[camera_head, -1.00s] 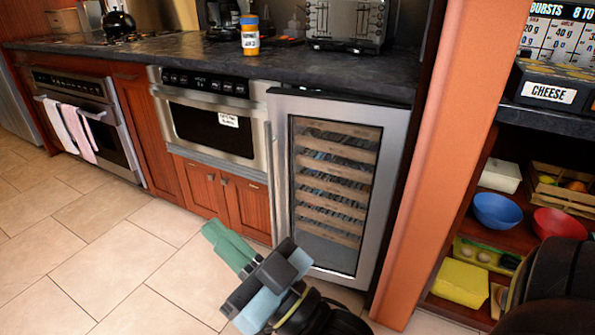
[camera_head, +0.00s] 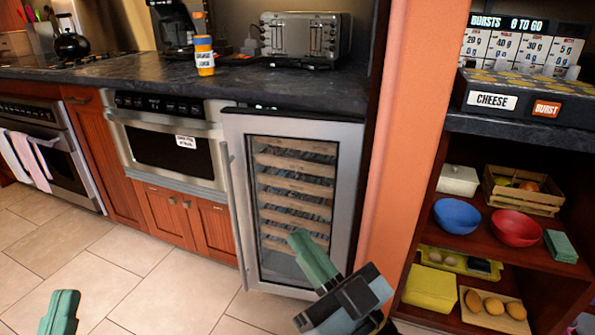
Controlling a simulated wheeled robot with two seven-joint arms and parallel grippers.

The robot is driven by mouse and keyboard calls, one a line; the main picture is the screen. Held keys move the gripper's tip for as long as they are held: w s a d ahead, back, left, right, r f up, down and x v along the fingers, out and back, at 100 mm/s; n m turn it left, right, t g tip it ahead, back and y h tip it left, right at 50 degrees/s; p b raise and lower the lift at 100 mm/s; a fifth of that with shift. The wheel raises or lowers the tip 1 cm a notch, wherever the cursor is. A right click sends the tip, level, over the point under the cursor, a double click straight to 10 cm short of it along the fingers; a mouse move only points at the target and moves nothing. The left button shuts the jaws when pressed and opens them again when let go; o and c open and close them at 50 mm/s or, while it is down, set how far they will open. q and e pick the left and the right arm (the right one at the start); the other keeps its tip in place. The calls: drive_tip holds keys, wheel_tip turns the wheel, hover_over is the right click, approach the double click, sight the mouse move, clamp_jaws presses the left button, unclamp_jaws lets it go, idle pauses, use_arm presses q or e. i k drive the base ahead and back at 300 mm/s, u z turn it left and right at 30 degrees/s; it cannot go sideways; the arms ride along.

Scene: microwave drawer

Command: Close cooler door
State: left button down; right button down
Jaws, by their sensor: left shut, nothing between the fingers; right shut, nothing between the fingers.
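The cooler (camera_head: 345,190) stands under the counter, with a silver-framed glass door (camera_head: 290,215) and a long vertical handle (camera_head: 232,215) on its left edge. Wooden racks show through the glass. My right gripper (camera_head: 303,243) overlaps the lower part of the door in the picture, its green fingers shut and empty; contact cannot be judged. My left gripper (camera_head: 62,312) shows only as green fingertips at the bottom left, shut, over the floor and away from the cooler.
A built-in microwave drawer (camera_head: 165,145) is left of the cooler, and an oven (camera_head: 40,150) further left. An orange post (camera_head: 410,130) and open shelves with bowls (camera_head: 457,215) stand to the right. The tiled floor (camera_head: 150,285) before the cabinets is clear.

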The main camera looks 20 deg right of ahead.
sight(239, 123)
drive_tip(key=z, duration=0.2)
drive_tip(key=i, duration=0.9)
drive_tip(key=u, duration=0.5)
